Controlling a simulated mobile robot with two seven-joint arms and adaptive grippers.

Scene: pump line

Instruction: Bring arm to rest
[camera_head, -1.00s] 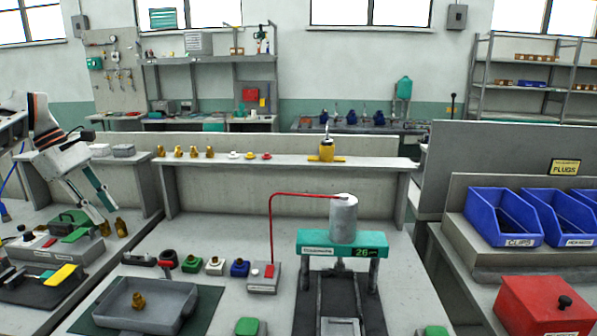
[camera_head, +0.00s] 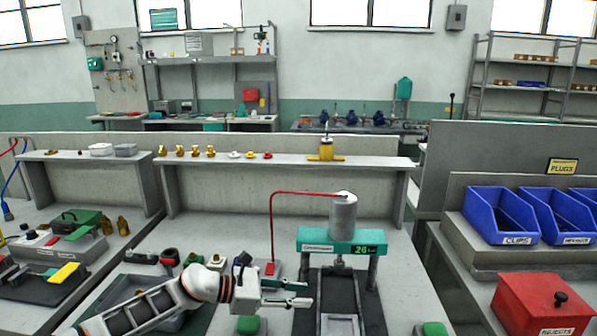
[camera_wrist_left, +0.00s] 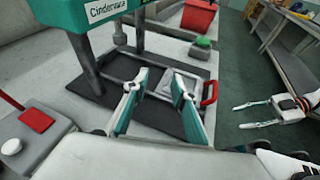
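My left arm comes in from the lower left of the head view. Its gripper (camera_head: 306,293) is in front of the teal press (camera_head: 340,246), left of the press's lower bed. In the left wrist view the two teal-faced fingers of this gripper (camera_wrist_left: 152,90) stand apart with nothing between them. Behind them are the press's dark mat (camera_wrist_left: 168,121) and frame. My right gripper (camera_wrist_left: 238,117) shows at the right of the left wrist view, over the floor, its fingers apart and empty. It is not in the head view.
A grey tray (camera_head: 122,290) is partly hidden behind my left arm. Blue bins (camera_head: 500,215) and a red rejects box (camera_head: 540,305) are at the right. Brass fittings (camera_head: 123,226) stand at the left.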

